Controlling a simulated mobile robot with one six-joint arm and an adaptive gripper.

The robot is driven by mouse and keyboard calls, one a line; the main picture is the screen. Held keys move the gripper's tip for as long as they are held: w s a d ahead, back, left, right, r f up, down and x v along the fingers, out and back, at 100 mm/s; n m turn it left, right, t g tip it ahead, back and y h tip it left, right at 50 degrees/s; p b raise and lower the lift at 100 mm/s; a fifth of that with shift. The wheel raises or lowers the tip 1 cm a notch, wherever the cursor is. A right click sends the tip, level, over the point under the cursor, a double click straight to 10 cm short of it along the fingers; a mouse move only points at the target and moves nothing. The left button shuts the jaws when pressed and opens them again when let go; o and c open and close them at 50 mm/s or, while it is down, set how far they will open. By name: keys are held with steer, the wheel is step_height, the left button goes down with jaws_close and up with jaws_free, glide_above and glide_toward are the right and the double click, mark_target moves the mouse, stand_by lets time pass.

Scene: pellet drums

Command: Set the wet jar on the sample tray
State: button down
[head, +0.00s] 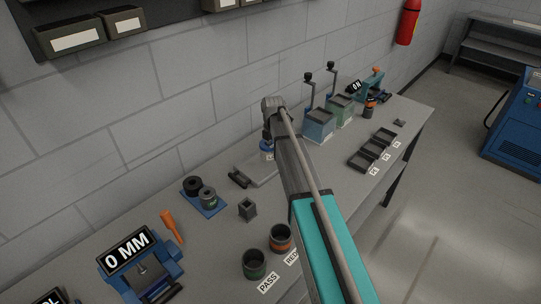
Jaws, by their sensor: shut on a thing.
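My gripper (267,134) hangs from the wrist at the end of my arm, over the back of the bench, partly hidden by the arm. It is shut on a small jar (267,146) with blue and a white patch showing. Whether the jar is wet cannot be seen. Just below and left of it is a flat light grey tray or plate (258,174), partly behind my arm. I cannot tell whether this is the sample tray, or whether the jar touches it.
A dark small block (238,179) lies left of the plate. A blue base (213,208) bears two round dark pieces. Two cups (254,263) (280,238) stand in front. Levered boxes (319,125) and black trays (372,149) are to the right. A blue gauge (142,266) is front left.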

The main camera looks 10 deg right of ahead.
mark_target(272, 153)
steer(key=shift+w+a+f+b, duration=0.1)
steer(key=shift+w+f+b, duration=0.25)
steer(key=shift+f, duration=0.2)
steer(key=shift+s+f+b, duration=0.1)
steer(key=shift+f+b, duration=1.15)
steer(key=shift+f, duration=0.05)
steer(key=shift+c, duration=2)
jaws_free()
step_height(272, 153, up, 12)
steer(key=p, duration=1.2)
